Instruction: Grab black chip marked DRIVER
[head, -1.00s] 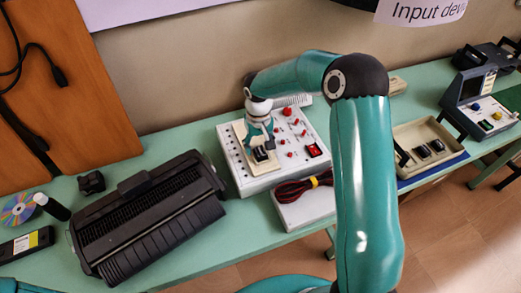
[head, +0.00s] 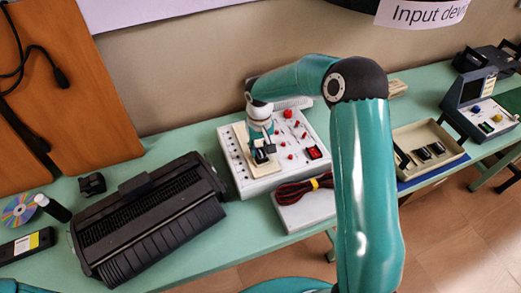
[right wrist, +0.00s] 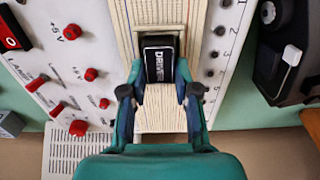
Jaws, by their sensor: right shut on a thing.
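The black chip marked DRIVER (right wrist: 158,58) sits on the cream breadboard (right wrist: 150,119) in the right wrist view, its white lettering readable. My right gripper (right wrist: 159,80) has its teal fingers on both sides of the chip and is shut on it. In the head view the right gripper (head: 262,150) comes down over the breadboard (head: 238,134), with the chip partly hidden between the fingers. I cannot tell whether the chip is lifted off the board. My left gripper is not in view.
The breadboard lies on a white panel with red knobs (head: 314,153). A black printer-like machine (head: 150,215) stands at left. Red cables (head: 295,190) lie on a white box in front. A beige tray with black chips (head: 430,150) is at right.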

